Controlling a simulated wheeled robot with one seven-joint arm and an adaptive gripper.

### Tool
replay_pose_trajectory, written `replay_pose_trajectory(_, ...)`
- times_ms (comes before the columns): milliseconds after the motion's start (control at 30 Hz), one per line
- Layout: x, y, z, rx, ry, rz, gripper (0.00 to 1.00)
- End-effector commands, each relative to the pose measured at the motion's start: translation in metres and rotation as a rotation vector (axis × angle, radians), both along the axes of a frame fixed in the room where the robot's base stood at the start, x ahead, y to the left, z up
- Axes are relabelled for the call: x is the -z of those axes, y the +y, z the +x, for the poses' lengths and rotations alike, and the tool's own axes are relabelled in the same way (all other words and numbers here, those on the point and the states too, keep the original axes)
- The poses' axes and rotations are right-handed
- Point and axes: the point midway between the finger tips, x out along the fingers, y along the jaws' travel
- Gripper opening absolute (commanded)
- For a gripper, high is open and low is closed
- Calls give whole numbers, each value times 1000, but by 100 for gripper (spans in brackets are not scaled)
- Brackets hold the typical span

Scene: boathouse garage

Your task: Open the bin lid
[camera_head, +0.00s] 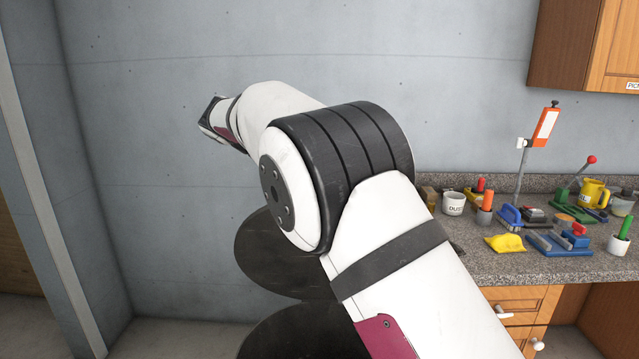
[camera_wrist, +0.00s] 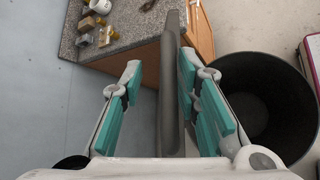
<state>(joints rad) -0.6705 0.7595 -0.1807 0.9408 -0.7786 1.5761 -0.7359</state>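The bin is a dark round container. Its open mouth and inside (camera_wrist: 265,105) show at the right of the wrist view, and its dark round shape (camera_head: 300,335) shows at the bottom of the head view. The lid stands raised, seen as a dark disc (camera_head: 280,270) partly behind my arm. In the wrist view the lid is nearly edge-on, a grey upright strip (camera_wrist: 172,85) between my fingers. My gripper (camera_wrist: 160,85) is open around it. The right teal finger is close against the lid; whether it touches I cannot tell. The left finger is clearly apart. The head view hides my fingers.
A granite counter (camera_head: 500,268) with several tools and cups stands at the right, above wooden drawers (camera_head: 525,305). A wall cabinet (camera_head: 560,45) hangs above. A grey wall (camera_head: 160,180) is behind the bin. A pink-edged white object (camera_wrist: 314,65) is at the wrist view's right edge.

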Motion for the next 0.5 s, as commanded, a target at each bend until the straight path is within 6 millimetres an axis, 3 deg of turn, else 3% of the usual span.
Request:
replay_pose_trajectory(300, 4, 4, 0, -4, 5, 5, 31)
replay_pose_trajectory(500, -11, 20, -7, -5, 1, 6, 31)
